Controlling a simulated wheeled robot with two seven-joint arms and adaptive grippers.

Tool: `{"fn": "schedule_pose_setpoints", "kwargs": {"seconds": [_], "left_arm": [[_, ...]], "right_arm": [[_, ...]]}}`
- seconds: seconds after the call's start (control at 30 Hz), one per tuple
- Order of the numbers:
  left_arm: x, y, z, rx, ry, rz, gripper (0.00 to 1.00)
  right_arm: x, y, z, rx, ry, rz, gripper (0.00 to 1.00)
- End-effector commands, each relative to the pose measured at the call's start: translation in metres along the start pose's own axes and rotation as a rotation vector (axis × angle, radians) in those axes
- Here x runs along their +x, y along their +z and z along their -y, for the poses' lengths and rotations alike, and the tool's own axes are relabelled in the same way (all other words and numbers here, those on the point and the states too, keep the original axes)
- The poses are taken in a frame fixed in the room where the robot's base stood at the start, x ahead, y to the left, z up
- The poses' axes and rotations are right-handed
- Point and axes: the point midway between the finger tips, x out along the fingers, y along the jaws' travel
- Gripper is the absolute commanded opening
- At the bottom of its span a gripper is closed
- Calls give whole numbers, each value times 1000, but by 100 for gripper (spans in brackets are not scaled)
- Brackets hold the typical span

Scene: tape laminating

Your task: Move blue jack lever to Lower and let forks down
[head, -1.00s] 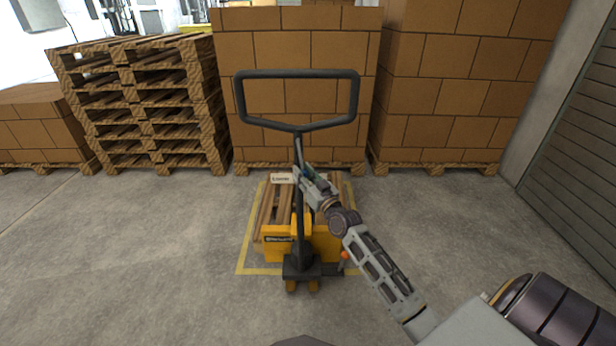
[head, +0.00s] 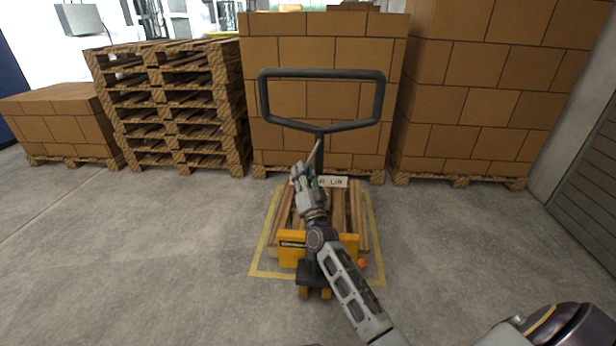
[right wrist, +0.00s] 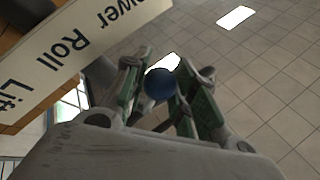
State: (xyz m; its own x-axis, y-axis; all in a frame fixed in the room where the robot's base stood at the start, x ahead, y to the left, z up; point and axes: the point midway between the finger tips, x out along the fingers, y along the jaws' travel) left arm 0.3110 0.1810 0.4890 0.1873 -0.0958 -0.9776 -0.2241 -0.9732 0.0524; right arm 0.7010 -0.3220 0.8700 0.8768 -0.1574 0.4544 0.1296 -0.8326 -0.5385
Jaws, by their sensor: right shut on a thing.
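The pallet jack has a dark loop handle (head: 322,73) and a yellow body (head: 347,248). A label plate (head: 335,182) sits on its shaft; "Lift" shows at right, and my gripper hides the left part. My right gripper (head: 300,170) is at the left of the shaft, over the Lower side. In the right wrist view the blue lever knob (right wrist: 161,85) is between the two green-padded fingers, which are shut on it. The plate (right wrist: 62,50) there reads Lower, Roll, Lift. A wooden pallet (head: 357,205) stands behind the yellow body; the forks are hidden. My left gripper is not in view.
A yellow floor outline (head: 375,235) surrounds the pallet. Behind stand stacked cartons (head: 330,100), taller cartons (head: 480,90) at right and a stack of empty pallets (head: 170,110) at left. The floor (head: 130,260) at left is clear.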

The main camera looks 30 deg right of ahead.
Motion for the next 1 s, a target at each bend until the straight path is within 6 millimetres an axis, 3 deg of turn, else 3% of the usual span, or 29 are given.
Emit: {"fn": "schedule_pose_setpoints", "kwargs": {"seconds": [0.53, 0.57, 0.73, 1.0], "left_arm": [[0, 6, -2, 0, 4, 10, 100], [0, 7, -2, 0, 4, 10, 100], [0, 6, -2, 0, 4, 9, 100], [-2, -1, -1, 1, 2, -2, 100]], "right_arm": [[3, 0, 4, 32, 3, -22, 0], [3, 0, 4, 32, 3, -22, 28], [3, 0, 4, 31, 4, -22, 50], [2, 1, 3, 31, 4, -21, 51]]}}
